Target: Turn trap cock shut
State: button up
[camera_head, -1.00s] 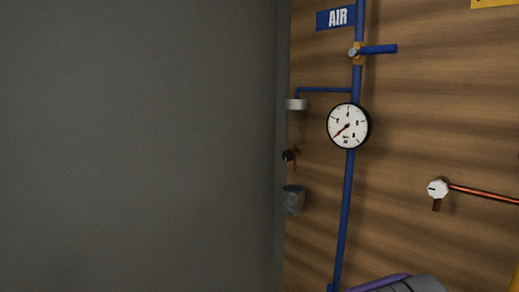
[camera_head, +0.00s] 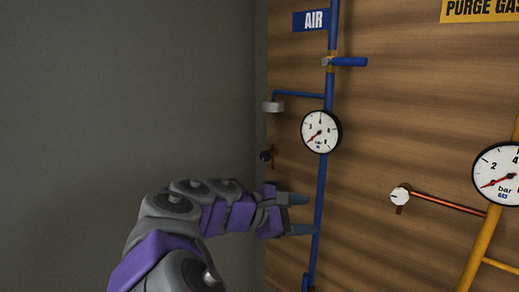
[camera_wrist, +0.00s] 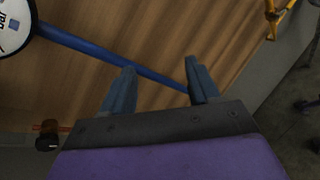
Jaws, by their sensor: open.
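A small dark cock with a copper-coloured lever (camera_head: 267,156) sits on the wooden panel by the grey wall, left of the blue air pipe (camera_head: 321,185). I cannot be sure that it is the trap cock. In the wrist view, a dark knob with an orange strip (camera_wrist: 47,138) shows at the lower left and looks like the same part. My gripper (camera_head: 302,214) is open and empty, below and right of the cock, its fingertips by the blue pipe. In the wrist view my gripper (camera_wrist: 160,68) has the blue pipe passing beyond its fingers.
A round gauge (camera_head: 321,131) and a blue-handled valve (camera_head: 348,62) are on the air pipe. A white cap (camera_head: 273,107) hangs above the cock. A white knob (camera_head: 400,196) on a copper pipe and a yellow pipe (camera_head: 486,240) are at right. The grey wall (camera_head: 130,90) bounds the left.

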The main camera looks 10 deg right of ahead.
jog(key=w+a+r+n+t+h+p, duration=0.1)
jog(key=w+a+r+n+t, duration=0.15)
jog(key=a, duration=0.25)
jog(key=w+a+r+n+t+p, duration=0.1)
jog(key=w+a+r+n, duration=0.2)
jog(key=w+a, duration=0.15)
jog(key=n+t+p, duration=0.2)
jog(key=n+t, duration=0.2)
send_near(263, 156)
jog(key=shift+g, duration=0.25)
jog(key=x, duration=0.8)
jog(key=shift+w+a, duration=0.1)
jog(key=shift+w, duration=0.05)
jog(key=shift+w+d, duration=0.25)
jog(key=shift+d, duration=0.4)
jog(key=shift+a, duration=0.1)
